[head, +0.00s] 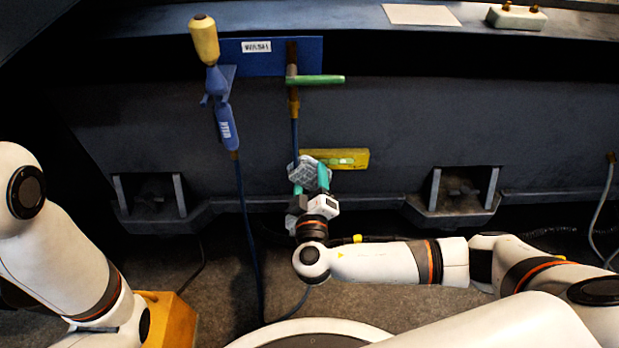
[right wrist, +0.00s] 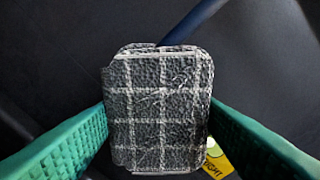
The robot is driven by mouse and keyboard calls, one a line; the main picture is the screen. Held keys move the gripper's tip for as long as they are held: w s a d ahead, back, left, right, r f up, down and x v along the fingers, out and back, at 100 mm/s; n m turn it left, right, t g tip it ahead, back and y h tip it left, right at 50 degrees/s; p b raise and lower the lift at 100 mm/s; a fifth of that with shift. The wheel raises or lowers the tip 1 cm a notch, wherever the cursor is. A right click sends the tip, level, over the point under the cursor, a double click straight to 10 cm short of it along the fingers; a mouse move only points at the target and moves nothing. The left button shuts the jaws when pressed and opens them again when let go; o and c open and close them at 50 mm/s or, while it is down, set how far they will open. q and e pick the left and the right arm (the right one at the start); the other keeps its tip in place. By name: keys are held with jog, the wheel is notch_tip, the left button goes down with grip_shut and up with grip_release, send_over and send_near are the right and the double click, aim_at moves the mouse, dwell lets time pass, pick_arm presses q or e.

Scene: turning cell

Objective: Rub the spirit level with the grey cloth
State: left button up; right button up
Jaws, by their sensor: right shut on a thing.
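The grey cloth (head: 309,171) is a folded, checked pad held between the green fingers of my right gripper (head: 311,184). In the right wrist view the cloth (right wrist: 158,110) fills the space between the two fingers. The yellow spirit level (head: 352,158) lies against the dark panel, just behind and to the right of the cloth, which covers its left end. A yellow corner of the level (right wrist: 222,165) shows below the cloth in the right wrist view. I cannot tell whether cloth and level touch. My left arm comes in at the left, but its gripper is not in view.
Two dark brackets (head: 148,195) and (head: 463,192) jut from the panel. Hoses run down the panel.

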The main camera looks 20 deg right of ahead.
aim_at(327, 171)
jog(key=shift+b+x, duration=0.3)
jog(key=shift+x, duration=0.7)
dwell(0.6)
jog(key=shift+s+d+p, duration=0.2)
jog(key=shift+s+d, duration=0.15)
jog(key=shift+d, duration=0.55)
jog(key=shift+s+d+p, duration=0.15)
jog(key=shift+s+d, duration=0.15)
jog(key=shift+d, duration=0.55)
jog(key=shift+w+d, duration=0.1)
jog(key=shift+d, duration=0.05)
jog(key=shift+w+a+b, duration=0.25)
jog(key=shift+w+a, duration=0.1)
jog(key=shift+a, duration=0.45)
jog(key=shift+w+a+b, duration=0.25)
jog(key=shift+w+a, duration=0.1)
jog(key=shift+a, duration=0.5)
jog(key=shift+w+a+r, duration=0.1)
jog(key=shift+a+r, duration=0.05)
jog(key=shift+a, duration=0.05)
